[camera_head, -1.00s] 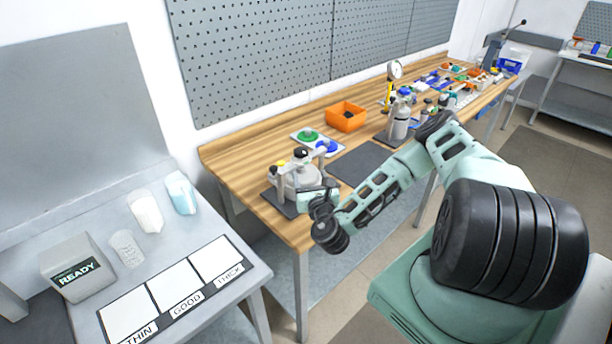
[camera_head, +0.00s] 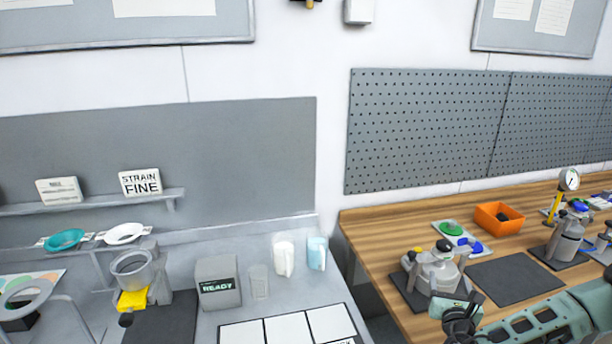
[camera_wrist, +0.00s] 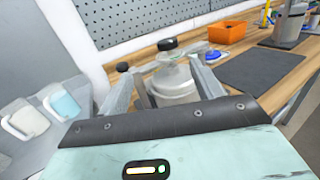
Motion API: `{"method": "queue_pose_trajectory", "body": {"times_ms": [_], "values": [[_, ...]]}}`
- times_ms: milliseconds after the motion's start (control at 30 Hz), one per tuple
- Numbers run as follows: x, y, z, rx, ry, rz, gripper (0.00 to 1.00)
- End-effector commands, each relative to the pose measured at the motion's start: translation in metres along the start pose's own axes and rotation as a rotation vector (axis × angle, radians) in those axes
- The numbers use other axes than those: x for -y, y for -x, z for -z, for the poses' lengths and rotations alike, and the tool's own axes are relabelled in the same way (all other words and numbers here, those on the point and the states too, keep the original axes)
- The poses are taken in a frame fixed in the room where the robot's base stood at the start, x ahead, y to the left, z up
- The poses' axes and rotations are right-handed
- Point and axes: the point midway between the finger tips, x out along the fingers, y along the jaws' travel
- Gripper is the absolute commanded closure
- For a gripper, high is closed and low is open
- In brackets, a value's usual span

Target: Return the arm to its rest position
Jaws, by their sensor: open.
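My arm reaches in from the lower right of the head view, over the front of the wooden bench (camera_head: 368,230). My gripper (camera_wrist: 160,88) shows in the wrist view with its two fingers apart and nothing held between them. Beyond the fingers, a grey metal pot with a black knob (camera_wrist: 174,82) stands on the bench. The same pot (camera_head: 438,272) sits on a dark mat in the head view, just behind my wrist. From these views I cannot tell the exact gap between fingers and pot.
An orange bin (camera_head: 498,218), green and blue lids (camera_head: 452,228) and a bare dark mat (camera_head: 514,280) lie on the bench. A second metal vessel (camera_head: 566,238) stands to the right. On the left grey table are a READY box (camera_head: 218,292) and white and blue jugs (camera_head: 317,253).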

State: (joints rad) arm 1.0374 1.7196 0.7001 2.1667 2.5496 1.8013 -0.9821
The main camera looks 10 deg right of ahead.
Motion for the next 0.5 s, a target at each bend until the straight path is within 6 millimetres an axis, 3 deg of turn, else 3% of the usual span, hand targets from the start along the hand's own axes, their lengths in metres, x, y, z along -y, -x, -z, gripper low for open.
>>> {"method": "queue_pose_trajectory", "body": {"times_ms": [167, 267, 367, 500], "values": [[-0.071, 0.0, -0.045, 0.168, -0.021, -0.316, 0.34], [-0.131, 0.022, -0.081, 0.288, -0.031, -0.599, 0.34], [-0.185, 0.061, -0.111, 0.389, -0.027, -0.891, 0.34], [-0.245, 0.14, -0.138, 0.505, 0.014, -1.318, 0.34]]}}
